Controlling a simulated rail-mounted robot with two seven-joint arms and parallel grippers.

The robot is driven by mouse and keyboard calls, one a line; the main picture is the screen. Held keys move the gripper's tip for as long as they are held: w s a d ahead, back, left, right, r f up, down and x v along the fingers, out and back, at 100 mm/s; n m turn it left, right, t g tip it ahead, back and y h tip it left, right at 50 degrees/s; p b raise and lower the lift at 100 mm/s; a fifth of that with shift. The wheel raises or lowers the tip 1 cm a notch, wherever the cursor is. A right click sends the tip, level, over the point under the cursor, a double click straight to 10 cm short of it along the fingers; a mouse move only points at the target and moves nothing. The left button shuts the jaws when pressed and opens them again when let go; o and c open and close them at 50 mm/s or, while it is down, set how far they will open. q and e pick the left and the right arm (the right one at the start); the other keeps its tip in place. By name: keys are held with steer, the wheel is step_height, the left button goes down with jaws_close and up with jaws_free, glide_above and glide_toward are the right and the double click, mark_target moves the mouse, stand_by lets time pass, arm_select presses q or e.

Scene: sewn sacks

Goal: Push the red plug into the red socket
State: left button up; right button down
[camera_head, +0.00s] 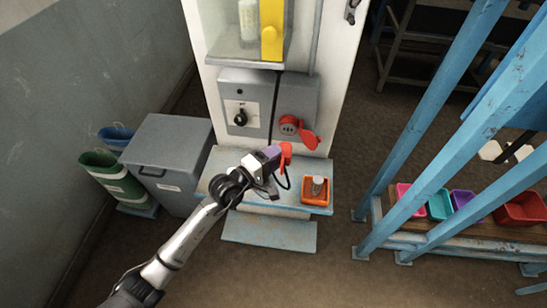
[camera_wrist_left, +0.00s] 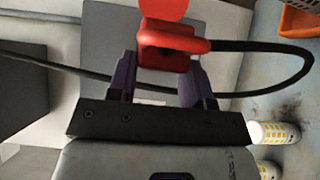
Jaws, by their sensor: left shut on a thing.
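The red plug (camera_head: 286,153) is held at the tip of my left gripper (camera_head: 274,156). The left wrist view shows the plug's red body (camera_wrist_left: 172,45) between the purple fingers of the same gripper (camera_wrist_left: 160,75), which are shut on it. A black cable (camera_wrist_left: 265,47) loops from the plug. The red socket (camera_head: 289,126) is on the grey panel of the white cabinet, its red lid (camera_head: 310,139) hanging open to the right. The plug is just below the socket in the head view and looks apart from it. My right gripper is not in view.
A grey box with a black knob (camera_head: 240,117) is left of the socket. Below, an orange tray (camera_head: 316,201) holding a metallic jar stands on the blue shelf (camera_head: 283,212). A grey bin (camera_head: 166,150) stands left; blue posts (camera_head: 420,125) rise at right.

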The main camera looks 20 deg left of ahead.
arm_select(q)
steer(key=w+b, duration=0.1)
steer(key=w+a+b, duration=0.1)
steer(key=w+b, duration=0.2)
steer(key=w, duration=0.1)
steer(key=shift+w+a, duration=0.25)
steer(key=shift+a, duration=0.05)
stand_by(0.4)
stand_by(0.6)
stand_by(0.8)
stand_by(0.7)
steer(key=shift+w+a+b, duration=0.2)
steer(key=shift+w+b, duration=0.3)
steer(key=shift+b, duration=0.05)
stand_by(0.4)
